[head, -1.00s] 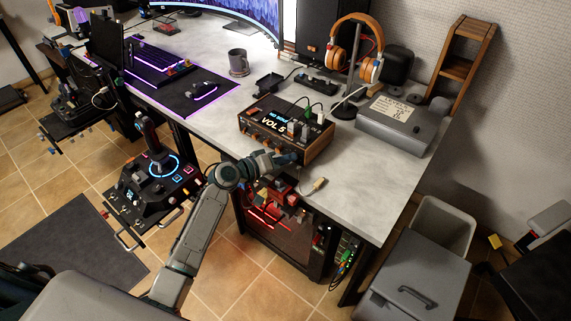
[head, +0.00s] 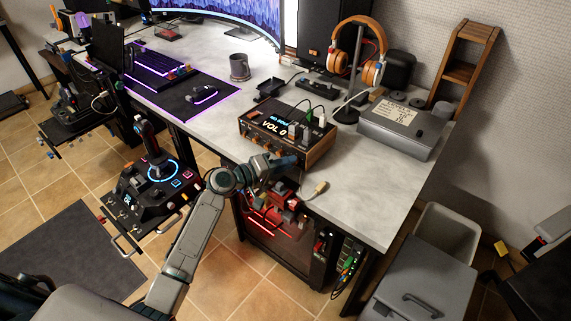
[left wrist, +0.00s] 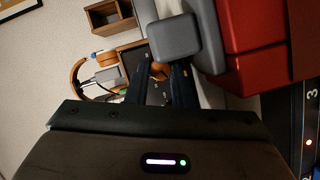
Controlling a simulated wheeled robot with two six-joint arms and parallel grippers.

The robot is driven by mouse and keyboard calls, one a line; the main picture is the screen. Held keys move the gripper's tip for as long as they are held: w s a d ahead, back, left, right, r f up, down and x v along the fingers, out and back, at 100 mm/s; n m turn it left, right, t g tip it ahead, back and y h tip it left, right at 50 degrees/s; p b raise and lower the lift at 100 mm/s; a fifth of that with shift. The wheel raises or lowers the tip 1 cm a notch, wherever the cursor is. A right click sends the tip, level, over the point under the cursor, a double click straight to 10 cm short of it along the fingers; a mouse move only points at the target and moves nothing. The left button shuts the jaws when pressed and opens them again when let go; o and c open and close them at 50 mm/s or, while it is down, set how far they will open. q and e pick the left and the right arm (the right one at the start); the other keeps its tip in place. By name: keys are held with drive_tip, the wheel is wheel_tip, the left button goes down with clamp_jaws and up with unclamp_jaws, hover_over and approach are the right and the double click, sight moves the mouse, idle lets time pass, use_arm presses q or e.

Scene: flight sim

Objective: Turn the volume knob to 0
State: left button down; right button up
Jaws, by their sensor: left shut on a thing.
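The audio box (head: 318,152) with wooden sides stands near the front edge of the desk in the head view. Its lit screen (head: 273,127) reads "VOL 0". My left gripper (head: 291,163) is at the right part of the box's front face and hides the volume knob in the head view. In the left wrist view an orange-brown knob (left wrist: 158,71) sits between the two fingers of my left gripper (left wrist: 158,85), which is shut on it. My right gripper is not in view.
Cables rise from plugs on top of the box. A loose cable end (head: 318,188) lies at the desk's front edge. A headphone stand (head: 352,90) and a grey box (head: 405,125) stand behind. A joystick panel (head: 155,190) is left of my arm.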

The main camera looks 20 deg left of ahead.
use_arm(q)
drive_tip(key=c, duration=1.3)
unclamp_jaws()
drive_tip(key=shift+o, duration=0.2)
drive_tip(key=shift+s+a, duration=0.1)
drive_tip(key=shift+s+a, duration=0.2)
drive_tip(key=b+v, duration=0.2)
drive_tip(key=v, duration=0.8)
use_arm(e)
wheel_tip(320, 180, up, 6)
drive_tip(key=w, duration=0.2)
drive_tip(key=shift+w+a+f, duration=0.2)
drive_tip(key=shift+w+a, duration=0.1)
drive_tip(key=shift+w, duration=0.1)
